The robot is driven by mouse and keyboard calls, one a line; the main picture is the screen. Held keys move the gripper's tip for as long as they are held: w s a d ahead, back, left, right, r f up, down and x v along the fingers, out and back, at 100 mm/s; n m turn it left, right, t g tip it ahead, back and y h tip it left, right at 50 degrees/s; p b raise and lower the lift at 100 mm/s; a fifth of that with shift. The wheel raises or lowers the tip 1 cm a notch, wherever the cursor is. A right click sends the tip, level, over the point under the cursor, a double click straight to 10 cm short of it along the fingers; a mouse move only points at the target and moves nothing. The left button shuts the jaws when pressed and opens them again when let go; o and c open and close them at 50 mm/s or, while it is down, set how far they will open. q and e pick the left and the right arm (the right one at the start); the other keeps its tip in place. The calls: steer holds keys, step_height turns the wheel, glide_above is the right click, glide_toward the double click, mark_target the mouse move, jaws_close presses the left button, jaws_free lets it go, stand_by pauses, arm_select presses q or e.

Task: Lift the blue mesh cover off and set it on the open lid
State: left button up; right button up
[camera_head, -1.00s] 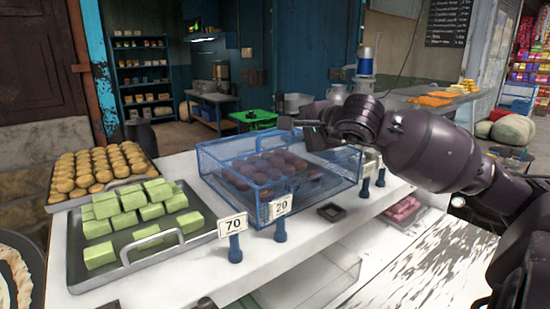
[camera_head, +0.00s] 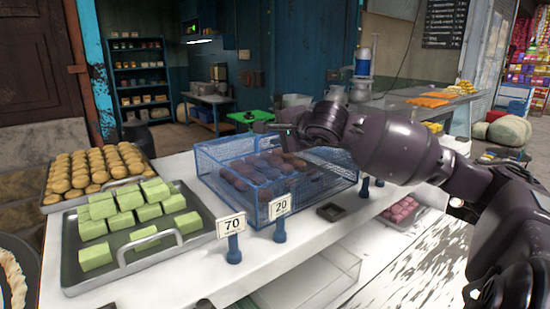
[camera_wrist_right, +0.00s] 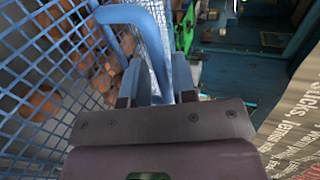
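The blue mesh cover (camera_head: 222,158) is a box-shaped cage over several dark round sweets (camera_head: 262,172) on the white counter. My right gripper (camera_head: 264,127) is at the top back of the cover in the head view. In the right wrist view, a blue handle (camera_wrist_right: 128,14) curves up from the mesh (camera_wrist_right: 45,60). One leg of the handle runs down between the two fingers of my right gripper (camera_wrist_right: 157,85). The fingers stand apart, with a gap beside the handle leg. I cannot pick out an open lid. My left gripper is not identifiable in view.
A tray of green blocks (camera_head: 165,243) and a tray of round yellow sweets (camera_head: 50,198) stand left of the cover. Price signs 70 (camera_head: 231,225) and 20 (camera_head: 279,207) stand in front.

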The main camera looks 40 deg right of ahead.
mark_target(278, 147)
jaws_close()
stand_by(0.4)
step_height(278, 147, up, 20)
stand_by(0.8)
